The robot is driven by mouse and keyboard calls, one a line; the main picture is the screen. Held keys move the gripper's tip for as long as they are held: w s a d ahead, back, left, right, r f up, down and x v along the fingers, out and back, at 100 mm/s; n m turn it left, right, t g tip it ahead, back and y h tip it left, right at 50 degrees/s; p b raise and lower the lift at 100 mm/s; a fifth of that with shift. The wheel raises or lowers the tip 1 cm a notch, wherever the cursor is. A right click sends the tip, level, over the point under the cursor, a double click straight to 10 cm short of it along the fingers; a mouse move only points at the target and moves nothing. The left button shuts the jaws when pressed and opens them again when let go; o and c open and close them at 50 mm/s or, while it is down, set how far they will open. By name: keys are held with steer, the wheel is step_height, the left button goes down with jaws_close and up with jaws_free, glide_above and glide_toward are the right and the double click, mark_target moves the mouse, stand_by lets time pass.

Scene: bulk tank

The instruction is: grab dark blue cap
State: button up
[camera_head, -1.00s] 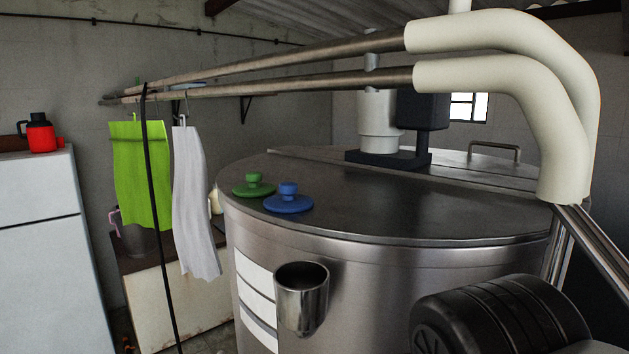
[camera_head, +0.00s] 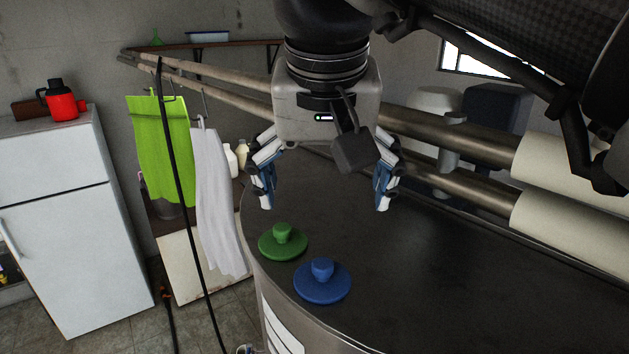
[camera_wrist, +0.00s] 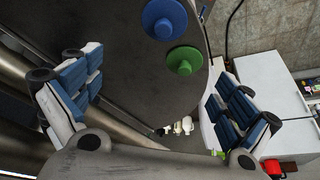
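The dark blue cap (camera_head: 322,282), a round disc with a knob on top, lies on the steel tank lid (camera_head: 420,270) near its front edge. The blue cap also shows at the top of the wrist view (camera_wrist: 164,18). A green cap (camera_head: 282,242) of the same shape lies just behind it to the left. My gripper (camera_head: 325,200) is wide open and empty, above the lid and behind the caps in the head view. In the wrist view its two padded fingers (camera_wrist: 155,95) are spread far apart, with the green cap showing between and beyond them.
Two metal pipes (camera_head: 440,178) with white sleeves run across the tank behind my gripper. A green cloth (camera_head: 163,150) and a white cloth (camera_head: 217,200) hang at the left. A white fridge (camera_head: 60,210) carries a red jug (camera_head: 61,103). The lid's right side is clear.

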glide_above(323, 263)
steer(key=s, duration=0.2)
step_height(323, 263, down, 9)
steer(key=shift+w+r+b, duration=0.1)
steer(key=shift+b, duration=0.3)
steer(key=shift+f, duration=0.65)
steer(key=shift+x, duration=2.85)
steer(key=c, duration=1.1)
